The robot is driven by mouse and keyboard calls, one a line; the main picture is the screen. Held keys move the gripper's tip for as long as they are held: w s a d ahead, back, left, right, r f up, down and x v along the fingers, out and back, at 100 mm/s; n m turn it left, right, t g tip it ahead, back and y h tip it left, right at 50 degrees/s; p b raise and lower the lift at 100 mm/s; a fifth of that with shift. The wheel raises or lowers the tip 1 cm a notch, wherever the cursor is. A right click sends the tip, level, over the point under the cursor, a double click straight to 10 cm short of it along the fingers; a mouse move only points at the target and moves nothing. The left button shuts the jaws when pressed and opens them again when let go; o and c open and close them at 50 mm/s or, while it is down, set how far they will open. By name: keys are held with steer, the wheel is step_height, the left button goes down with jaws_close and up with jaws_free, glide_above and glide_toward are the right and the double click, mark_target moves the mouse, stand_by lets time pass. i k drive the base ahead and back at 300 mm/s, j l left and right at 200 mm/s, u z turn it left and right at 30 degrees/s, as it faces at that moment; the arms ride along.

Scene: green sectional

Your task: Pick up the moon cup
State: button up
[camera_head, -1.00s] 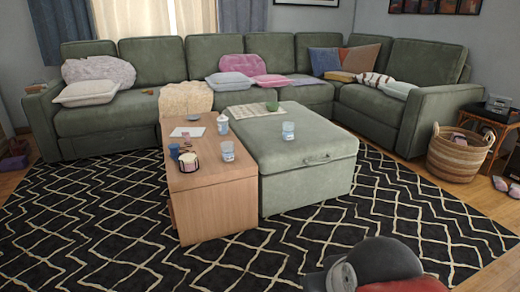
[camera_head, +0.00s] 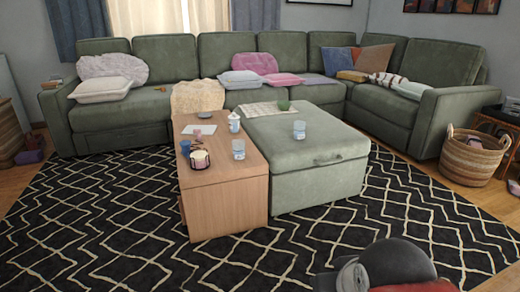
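Several cups stand on the wooden coffee table (camera_head: 230,205) and the green ottoman (camera_head: 320,185); I cannot tell which is the moon cup. A pale patterned glass (camera_head: 238,149) stands at the table's right front, and a similar glass (camera_head: 299,130) stands on the ottoman. A small dark blue cup (camera_head: 185,147) is at the table's left edge, behind a pinkish cup or jar (camera_head: 200,160) in a dark holder. A white and blue cup (camera_head: 234,122) stands farther back. My gripper's fingers do not show.
A green sectional sofa (camera_head: 105,125) with cushions runs behind the table and along the right. A wicker basket (camera_head: 470,160) stands at right. The black patterned rug (camera_head: 110,225) is open in front of the table and to its left.

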mark_target(300, 127)
steer(key=i+j+z, duration=0.15)
steer(key=z, duration=4.35)
steer(key=u, duration=4.2)
steer(key=i, duration=0.35)
